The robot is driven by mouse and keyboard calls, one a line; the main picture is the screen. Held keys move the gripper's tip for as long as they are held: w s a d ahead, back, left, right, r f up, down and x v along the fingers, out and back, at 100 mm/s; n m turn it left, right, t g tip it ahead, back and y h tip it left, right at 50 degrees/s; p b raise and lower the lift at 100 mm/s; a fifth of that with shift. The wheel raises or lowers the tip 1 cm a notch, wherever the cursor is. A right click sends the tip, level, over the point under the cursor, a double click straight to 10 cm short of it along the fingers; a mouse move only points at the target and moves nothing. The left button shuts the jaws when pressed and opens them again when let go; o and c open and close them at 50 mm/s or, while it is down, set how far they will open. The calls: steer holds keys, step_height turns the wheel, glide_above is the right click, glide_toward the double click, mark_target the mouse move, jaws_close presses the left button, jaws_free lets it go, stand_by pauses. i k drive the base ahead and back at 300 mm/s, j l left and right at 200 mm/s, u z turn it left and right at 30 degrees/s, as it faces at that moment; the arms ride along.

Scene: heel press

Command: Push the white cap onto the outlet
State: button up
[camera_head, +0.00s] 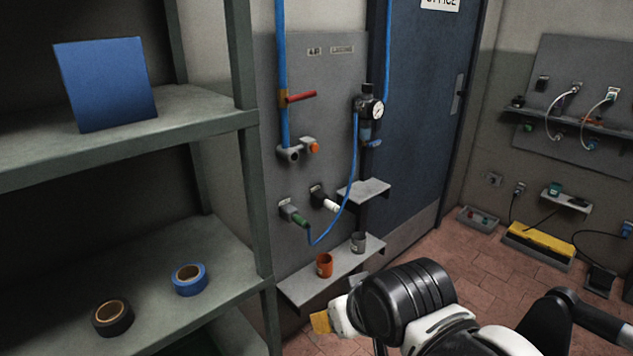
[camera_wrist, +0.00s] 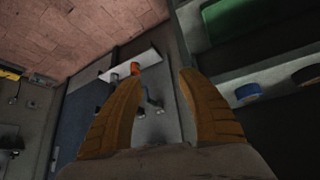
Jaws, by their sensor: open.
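The white cap (camera_head: 332,206) is a small white cylinder on the grey wall panel, sticking out to the lower right from a dark outlet fitting (camera_head: 317,193). I cannot tell how far it sits on the outlet. A green connector (camera_head: 298,219) with a blue hose is to its lower left. My gripper (camera_wrist: 161,72) is open and empty, with its two orange-yellow fingers apart. In the head view only one yellow fingertip (camera_head: 320,322) shows, below the panel's lower shelf and well away from the cap. I cannot make out the cap surely in the wrist view.
A lower shelf (camera_head: 300,291) on the panel holds an orange cup (camera_head: 324,264) and a grey cup (camera_head: 358,241). A small upper shelf (camera_head: 366,190) is close right of the cap. The blue hose (camera_head: 346,207) loops nearby. A rack (camera_head: 230,277) with tape rolls stands left.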

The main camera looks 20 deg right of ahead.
mark_target(334, 207)
steer(key=l+z, duration=0.15)
steer(key=l, duration=0.3)
steer(key=i+l+z, duration=0.15)
steer(key=l, duration=0.3)
steer(key=l+z, duration=0.15)
steer(key=l, duration=0.3)
steer(key=i, duration=0.05)
